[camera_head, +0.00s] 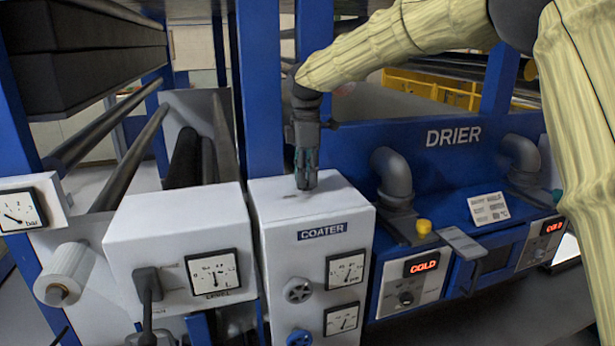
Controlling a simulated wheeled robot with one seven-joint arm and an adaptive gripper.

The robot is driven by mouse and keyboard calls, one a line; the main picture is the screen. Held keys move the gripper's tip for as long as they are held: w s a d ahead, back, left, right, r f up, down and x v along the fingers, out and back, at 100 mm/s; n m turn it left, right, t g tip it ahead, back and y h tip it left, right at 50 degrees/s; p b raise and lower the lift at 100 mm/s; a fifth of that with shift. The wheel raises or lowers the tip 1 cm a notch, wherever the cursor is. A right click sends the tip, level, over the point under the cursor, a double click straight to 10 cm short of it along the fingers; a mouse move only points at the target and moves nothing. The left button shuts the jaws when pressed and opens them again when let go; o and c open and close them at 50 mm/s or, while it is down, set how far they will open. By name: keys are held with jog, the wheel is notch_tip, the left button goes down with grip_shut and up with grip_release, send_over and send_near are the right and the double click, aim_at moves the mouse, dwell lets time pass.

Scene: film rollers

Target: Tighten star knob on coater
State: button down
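The coater (268,232) is a white box with a blue COATER label on its front, near the middle of the camera_head view. My gripper (306,182) points down at the top face of this box. Its dark fingers look close together, with their tips at or just above the surface. I cannot tell whether they touch it or hold anything. Any knob on the top there is hidden by the fingers. A grey round knob (298,290) is on the coater's front, and a blue knob (299,338) sits below it.
Two dial gauges (345,270) are right of the grey knob. A white box with a gauge (213,272) and black lever (147,283) stands left. The blue drier (455,137), with grey pipes (392,175), is right. A blue post (260,90) rises behind my gripper.

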aim_at(307, 182)
jog(key=shift+s+d+f, duration=0.15)
jog(key=shift+s+f, duration=0.1)
jog(key=shift+f, duration=0.35)
jog(key=shift+w+f, duration=0.15)
jog(key=c, duration=0.9)
grip_release()
jog(key=shift+w+f, duration=0.2)
jog(key=shift+f, duration=0.05)
jog(key=shift+o, duration=0.2)
jog(key=shift+w, duration=0.4)
jog(key=shift+r, duration=0.1)
jog(key=shift+s+r, duration=0.1)
jog(key=shift+r, duration=0.05)
jog(key=shift+r, duration=0.45)
notch_tip(307, 182, up, 11)
